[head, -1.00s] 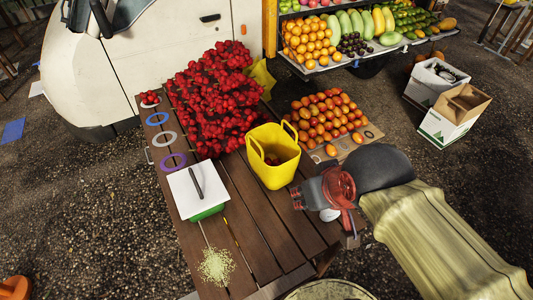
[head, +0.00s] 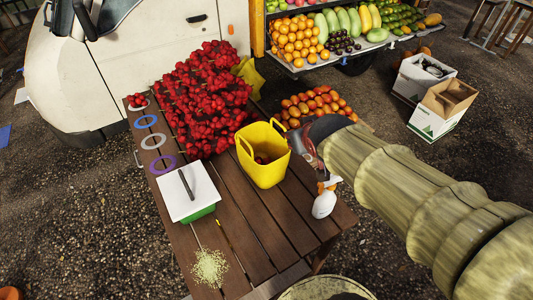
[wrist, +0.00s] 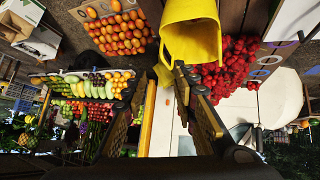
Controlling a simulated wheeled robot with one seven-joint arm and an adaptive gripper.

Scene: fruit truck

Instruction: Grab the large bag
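A yellow bag (head: 264,168) with looped handles stands upright on the wooden table, with some dark red things inside. It also shows large at the top of the wrist view (wrist: 190,35). My gripper (wrist: 160,85) is open and its fingers look empty. One fingertip appears close to the bag's rim in the wrist view; I cannot tell whether it touches. In the head view my gripper (head: 305,148) is just right of the bag, partly hidden behind my wrist.
A red fruit heap (head: 205,100) lies behind the bag. A scale (head: 188,190) is at its left, and a white bottle (head: 324,203) at its right. Orange fruit (head: 318,104) lies beyond my wrist. A second yellow bag (head: 250,76) is behind the heap. The near table boards are mostly clear.

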